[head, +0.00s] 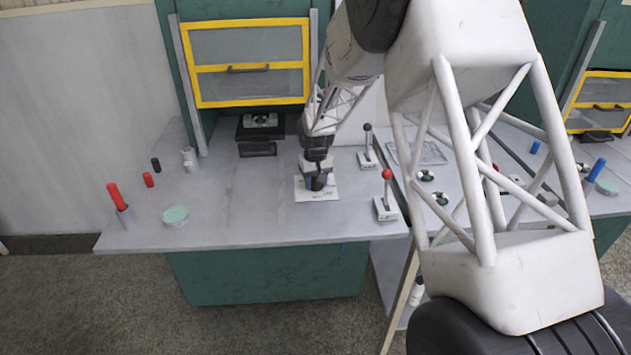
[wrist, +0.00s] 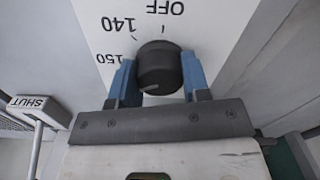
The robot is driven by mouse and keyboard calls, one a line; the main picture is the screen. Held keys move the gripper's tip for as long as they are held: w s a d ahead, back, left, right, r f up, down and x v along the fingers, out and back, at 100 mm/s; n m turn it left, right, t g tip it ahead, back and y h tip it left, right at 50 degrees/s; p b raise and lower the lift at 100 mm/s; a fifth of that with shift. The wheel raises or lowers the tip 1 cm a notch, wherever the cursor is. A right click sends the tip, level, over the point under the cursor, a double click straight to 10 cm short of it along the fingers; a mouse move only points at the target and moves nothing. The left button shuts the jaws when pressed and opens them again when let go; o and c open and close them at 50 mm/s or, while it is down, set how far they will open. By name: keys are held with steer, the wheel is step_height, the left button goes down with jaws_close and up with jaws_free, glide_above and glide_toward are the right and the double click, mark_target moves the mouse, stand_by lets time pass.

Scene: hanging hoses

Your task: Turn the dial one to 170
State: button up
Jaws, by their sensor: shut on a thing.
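A black round dial (wrist: 160,68) stands on a white plate marked OFF, 140 and 150 in the wrist view. The plate (head: 301,190) also shows in the head view, on the grey workbench under my gripper (head: 317,183). My gripper's blue fingers (wrist: 160,80) are shut on the dial, one on each side. A short pale mark shows on the dial's side facing my gripper, below the 150 label in the picture. My gripper hides that side of the plate, so the number at the mark cannot be read. The 170 label is not visible.
A red-knobbed lever (head: 386,195) and a black-knobbed lever (head: 367,148) stand right of the plate. A lever marked SHUT (wrist: 38,108) is left in the wrist view. Red cylinders (head: 114,195) and a pale green disc (head: 175,215) lie left, with clear bench between.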

mark_target(315, 179)
steer(key=n, duration=1.1)
steer(key=shift+n, duration=0.3)
stand_by(0.3)
steer(key=o, duration=0.9)
steer(key=shift+o, duration=0.2)
steer(key=shift+r, duration=0.2)
step_height(315, 179, up, 7)
steer(key=shift+r, duration=0.25)
